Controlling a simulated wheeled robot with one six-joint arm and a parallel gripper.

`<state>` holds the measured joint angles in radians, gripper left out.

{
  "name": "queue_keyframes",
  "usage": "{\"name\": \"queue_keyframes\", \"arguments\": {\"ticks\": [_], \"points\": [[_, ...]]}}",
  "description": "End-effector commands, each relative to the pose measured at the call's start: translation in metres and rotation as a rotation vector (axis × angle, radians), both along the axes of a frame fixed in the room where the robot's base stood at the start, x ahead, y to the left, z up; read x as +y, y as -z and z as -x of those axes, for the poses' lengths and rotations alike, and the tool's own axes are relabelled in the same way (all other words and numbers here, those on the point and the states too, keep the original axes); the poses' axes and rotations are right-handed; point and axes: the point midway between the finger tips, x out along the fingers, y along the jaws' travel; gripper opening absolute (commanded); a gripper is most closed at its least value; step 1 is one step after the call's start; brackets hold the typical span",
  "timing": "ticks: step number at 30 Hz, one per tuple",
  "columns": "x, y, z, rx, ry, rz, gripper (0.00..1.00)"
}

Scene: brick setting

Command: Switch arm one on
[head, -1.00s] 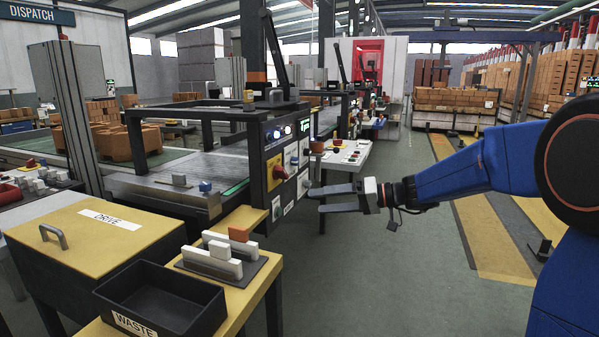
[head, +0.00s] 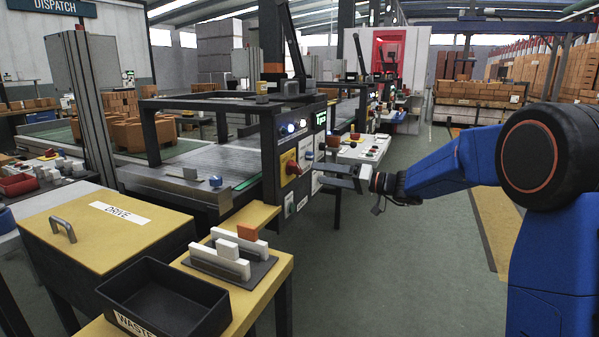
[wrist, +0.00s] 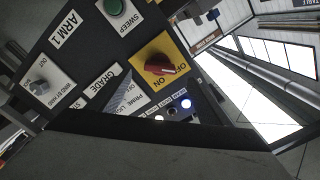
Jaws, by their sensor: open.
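A red rotary knob on a yellow plate (head: 290,168) is on the dark control panel at the end of the conveyor. In the wrist view the red knob (wrist: 163,66) sits by the words OFF and ON, and the ARM 1 label (wrist: 66,27) is on the same panel. I cannot tell which word the knob points to. My gripper (head: 322,175) is open and empty, just right of the panel and apart from the knob. A large dark surface fills the bottom of the wrist view.
A yellow bench with a black WASTE tray (head: 165,300) stands in front.

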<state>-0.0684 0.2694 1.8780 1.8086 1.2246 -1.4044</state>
Motion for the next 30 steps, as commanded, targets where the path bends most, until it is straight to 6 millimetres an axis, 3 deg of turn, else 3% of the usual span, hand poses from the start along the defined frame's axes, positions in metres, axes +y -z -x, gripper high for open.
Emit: {"name": "queue_keyframes", "arguments": {"ticks": [9, 15, 29, 30], "points": [[0.054, 0.001, -0.019, 0.0, -0.003, 0.001, 0.72], [0.077, 0.0, -0.027, 0.0, -0.001, 0.001, 0.72], [0.087, 0.001, -0.031, 0.001, -0.001, 0.0, 0.72], [0.087, 0.001, -0.031, 0.001, -0.001, 0.0, 0.67]]}}
